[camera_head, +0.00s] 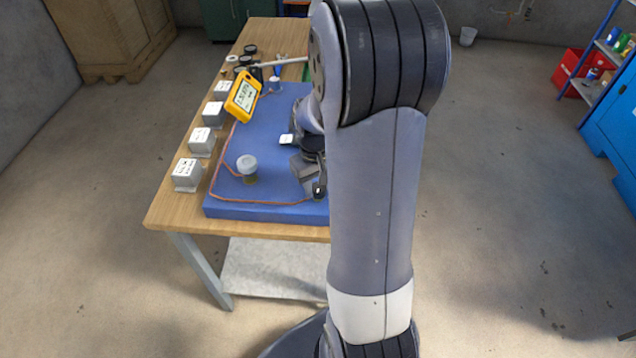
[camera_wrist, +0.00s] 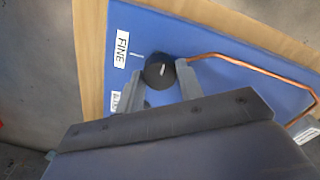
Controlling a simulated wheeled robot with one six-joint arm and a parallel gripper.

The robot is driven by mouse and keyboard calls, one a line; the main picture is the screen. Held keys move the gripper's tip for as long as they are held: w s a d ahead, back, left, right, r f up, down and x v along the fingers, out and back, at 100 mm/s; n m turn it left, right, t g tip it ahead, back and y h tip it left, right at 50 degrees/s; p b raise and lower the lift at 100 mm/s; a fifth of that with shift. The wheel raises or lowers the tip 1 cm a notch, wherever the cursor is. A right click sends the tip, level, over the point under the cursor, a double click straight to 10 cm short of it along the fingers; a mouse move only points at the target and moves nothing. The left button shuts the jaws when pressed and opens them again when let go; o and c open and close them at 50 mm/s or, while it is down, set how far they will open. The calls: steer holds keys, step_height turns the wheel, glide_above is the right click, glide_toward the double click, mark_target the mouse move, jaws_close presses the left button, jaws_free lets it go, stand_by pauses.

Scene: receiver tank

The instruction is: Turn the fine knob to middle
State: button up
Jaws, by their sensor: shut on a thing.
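The fine knob (camera_wrist: 159,74) is a round black knob with a white pointer line. In the wrist view it sits on the blue panel (camera_wrist: 195,32) beside a white label reading FINE (camera_wrist: 122,49). A short white mark (camera_wrist: 137,55) is on the panel near the knob. My gripper (camera_wrist: 160,82) has one finger on each side of the knob and is shut on it. The pointer line runs aslant toward the upper right. In the head view my gripper (camera_head: 316,180) is at the panel's near right part, and my arm hides the knob.
A yellow meter (camera_head: 243,97) stands at the panel's far left. A grey round knob (camera_head: 247,165) is on the panel. Several grey labelled blocks (camera_head: 187,174) line the left of the wooden table (camera_head: 163,208). A copper tube (camera_wrist: 240,62) runs beside the gripper.

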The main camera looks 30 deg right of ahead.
steer(key=n, duration=0.4)
steer(key=shift+n, duration=0.3)
steer(key=n, duration=0.4)
steer(key=shift+n, duration=0.3)
steer(key=n, duration=0.4)
steer(key=shift+n, duration=0.3)
steer(key=shift+d+n+b, duration=0.1)
steer(key=shift+n+b, duration=0.25)
steer(key=shift+n, duration=1.75)
steer(key=o, duration=1)
